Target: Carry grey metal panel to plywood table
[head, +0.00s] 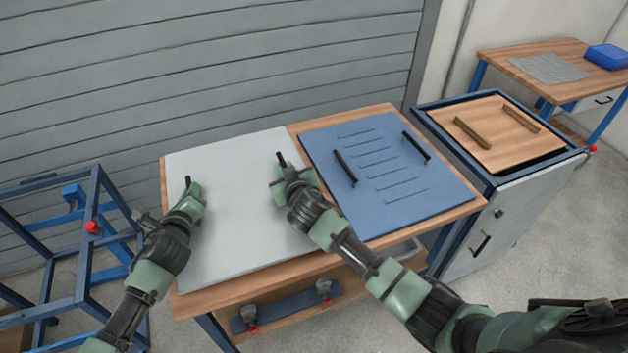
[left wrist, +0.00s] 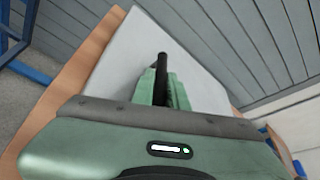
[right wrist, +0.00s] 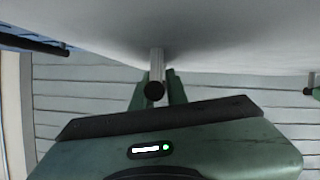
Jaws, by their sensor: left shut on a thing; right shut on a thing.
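The grey metal panel (head: 240,215) is a flat, light grey sheet over the left part of a wooden-topped table (head: 335,260). I cannot tell whether it rests on the top or hangs just above it. My left gripper (head: 190,190) is shut on the panel's left black handle, and my right gripper (head: 284,172) is shut on its right one; the fingers hide most of both. The left handle (left wrist: 162,75) stands between the fingers in the left wrist view. The right handle (right wrist: 155,75) shows in the right wrist view, with the panel's surface above it.
A blue panel (head: 385,170) with two black handles lies right beside the grey one. A cabinet (head: 515,215) bearing a wooden panel (head: 495,135) stands to the right. A blue frame (head: 85,255) stands at the left. Another wooden table (head: 500,60) is at the far right. A slatted wall is behind.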

